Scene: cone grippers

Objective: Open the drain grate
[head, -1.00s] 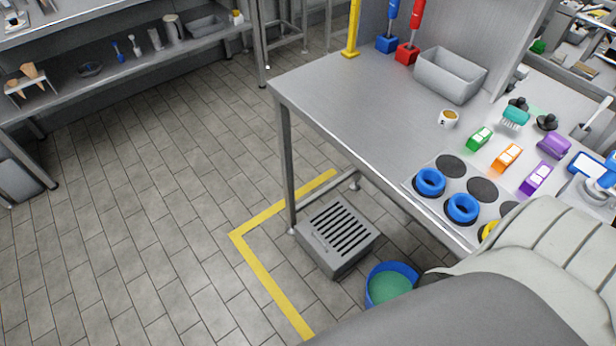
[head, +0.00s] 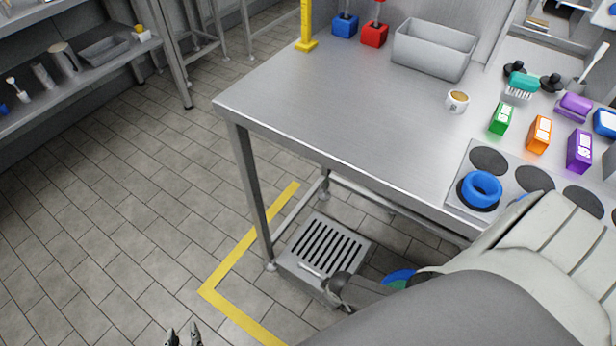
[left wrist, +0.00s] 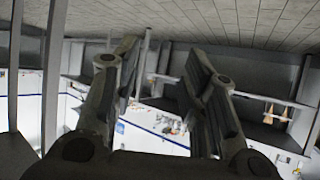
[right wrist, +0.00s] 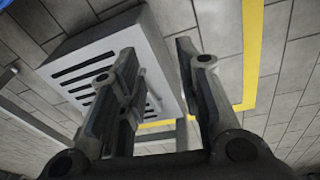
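The drain grate (head: 292,258) is a grey slotted panel on a low grey box on the floor, under the table's front left corner. It lies flat, with a small bar handle (head: 311,270) along its near edge. My right gripper (head: 335,284) is just beside the box's near right corner, partly hidden by my arm. The right wrist view shows its fingers (right wrist: 155,62) apart and empty, with the grate (right wrist: 62,58) and handle (right wrist: 153,92) beyond them. My left gripper (head: 184,336) is at the bottom edge, open and empty; its fingers (left wrist: 160,58) are spread in the left wrist view.
The steel table (head: 335,115) overhangs the grate, and its leg (head: 253,190) stands beside the box. A blue bucket (head: 398,276) sits right of the box, mostly hidden by my arm. Yellow floor tape (head: 232,262) runs left of it. The tiled floor (head: 110,230) at left is clear.

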